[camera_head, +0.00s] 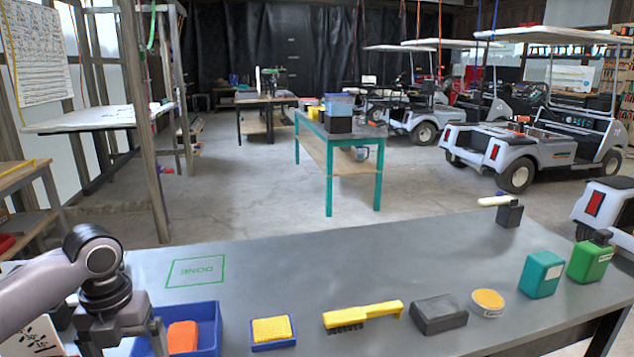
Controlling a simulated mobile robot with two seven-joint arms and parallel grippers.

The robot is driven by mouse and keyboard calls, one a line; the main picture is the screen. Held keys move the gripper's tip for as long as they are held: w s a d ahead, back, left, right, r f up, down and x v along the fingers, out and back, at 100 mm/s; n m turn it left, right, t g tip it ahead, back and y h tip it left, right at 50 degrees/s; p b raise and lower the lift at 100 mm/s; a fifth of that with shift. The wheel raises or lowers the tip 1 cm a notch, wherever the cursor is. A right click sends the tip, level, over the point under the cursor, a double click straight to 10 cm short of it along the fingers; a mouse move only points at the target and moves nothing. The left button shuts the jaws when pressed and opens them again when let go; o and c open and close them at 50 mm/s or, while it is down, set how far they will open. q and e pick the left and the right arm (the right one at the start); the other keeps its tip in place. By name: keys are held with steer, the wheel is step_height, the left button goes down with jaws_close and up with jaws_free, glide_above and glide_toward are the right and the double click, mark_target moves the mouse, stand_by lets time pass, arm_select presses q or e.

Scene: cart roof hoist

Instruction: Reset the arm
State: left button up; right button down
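My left arm (50,285) comes in from the left, bent down over the near left part of the grey table (350,265). Its gripper (124,342) hangs at the left side of a blue bin (207,315). One finger shows near the bin's left wall and the other further left, with a gap between them, so it looks open. The tips are near the bottom edge, and I see nothing held. An orange block (183,337) lies in the bin. My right gripper is not in view.
Along the near edge are a yellow sponge on a blue tray (273,345), a yellow brush (362,315), a dark block (438,314), a round yellow-topped tin (487,303), a teal container (541,274) and a green bottle (590,258). A green outlined rectangle (196,272) marks clear tabletop behind the bin.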

arm_select(q)
steer(key=s+d+f+n+t+h, duration=0.2)
steer(key=s+d+f+n+h, duration=0.1)
steer(key=s+d+f+n, duration=0.95)
steer(key=s+a+f+n+t+y, duration=0.1)
steer(key=s+a+n, duration=0.2)
steer(key=s+n, duration=0.5)
steer(key=s+a+f+n+t+y, duration=0.1)
steer(key=s+a+n+y, duration=0.15)
steer(key=n, duration=0.85)
steer(key=w+d+f+t+h+p, duration=0.1)
steer(key=w+d+f+t+h, duration=0.1)
steer(key=w+f+t, duration=0.3)
step_height(320, 180, down, 2)
steer(key=shift+d+f+t+h, duration=0.2)
steer(key=shift+t+h, duration=0.15)
steer(key=shift+t, duration=0.35)
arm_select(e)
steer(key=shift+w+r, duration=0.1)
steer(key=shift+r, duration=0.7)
